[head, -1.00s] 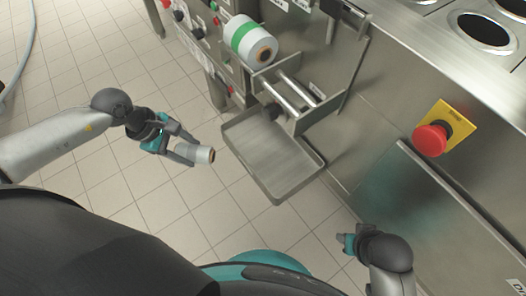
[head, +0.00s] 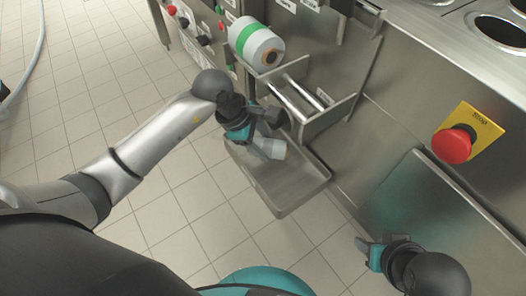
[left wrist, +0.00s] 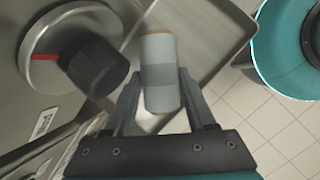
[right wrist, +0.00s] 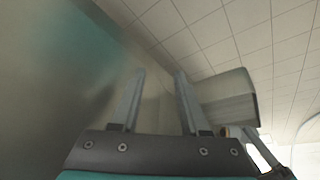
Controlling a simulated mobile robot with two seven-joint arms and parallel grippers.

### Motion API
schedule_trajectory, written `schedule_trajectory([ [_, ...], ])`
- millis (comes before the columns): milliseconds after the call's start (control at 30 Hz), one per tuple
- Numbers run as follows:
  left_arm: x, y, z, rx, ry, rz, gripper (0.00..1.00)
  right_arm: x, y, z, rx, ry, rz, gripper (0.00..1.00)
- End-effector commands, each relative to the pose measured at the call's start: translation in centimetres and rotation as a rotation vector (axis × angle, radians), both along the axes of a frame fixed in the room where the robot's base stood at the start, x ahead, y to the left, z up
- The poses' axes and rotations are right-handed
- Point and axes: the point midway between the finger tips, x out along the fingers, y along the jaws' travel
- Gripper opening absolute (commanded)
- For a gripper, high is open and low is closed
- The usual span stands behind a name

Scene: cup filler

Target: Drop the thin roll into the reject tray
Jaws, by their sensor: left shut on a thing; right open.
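The thin roll (head: 273,149), pale grey-white with a darker band, is between the fingers of my left gripper (head: 267,137). In the left wrist view the thin roll (left wrist: 160,72) sits between the two fingers of the shut left gripper (left wrist: 163,105). The reject tray (head: 294,205) is a shallow metal tray on the machine's front, and the roll is over its upper left part in the head view. I cannot tell the height of the roll above the tray floor. My right gripper (head: 368,249) is open and empty at the lower right; it also shows in the right wrist view (right wrist: 158,100).
A thick roll with a green band (head: 254,44) rests above the metal bracket with rods (head: 301,97). A dark knob (left wrist: 97,66) is close to the left gripper. A red stop button (head: 453,145) is on the panel at the right. Tiled floor lies left of the tray.

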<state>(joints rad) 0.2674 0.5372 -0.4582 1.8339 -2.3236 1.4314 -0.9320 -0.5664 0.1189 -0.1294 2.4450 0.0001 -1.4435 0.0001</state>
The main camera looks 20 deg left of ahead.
Motion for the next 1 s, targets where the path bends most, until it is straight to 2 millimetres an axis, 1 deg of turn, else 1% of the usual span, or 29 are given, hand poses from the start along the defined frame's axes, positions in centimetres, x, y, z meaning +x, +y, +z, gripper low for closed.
schedule_trajectory([
  [67, 0.0, 0.0, -0.5, -0.001, 0.0, 0.001, 0.0, 0.3, 0.4, -0.2, 0.01, -0.025, 0.008, 0.45],
  [200, -0.1, -0.1, -2.0, -0.003, 0.001, 0.001, 0.0, 1.5, 1.6, -0.4, 0.047, -0.121, 0.03, 0.45],
  [400, 0.0, 0.0, -3.0, -0.002, 0.0, 0.001, 0.0, 3.0, 3.3, -0.6, 0.098, -0.238, 0.053, 0.45],
  [500, 0.0, 0.0, -3.3, -0.003, 0.0, 0.0, 0.0, 3.5, 3.8, -0.6, 0.114, -0.275, 0.059, 0.45],
  [1000, 0.0, 0.0, -3.7, -0.001, 0.0, 0.0, 0.0, 3.9, 4.3, -0.5, 0.132, -0.317, 0.065, 0.45],
])
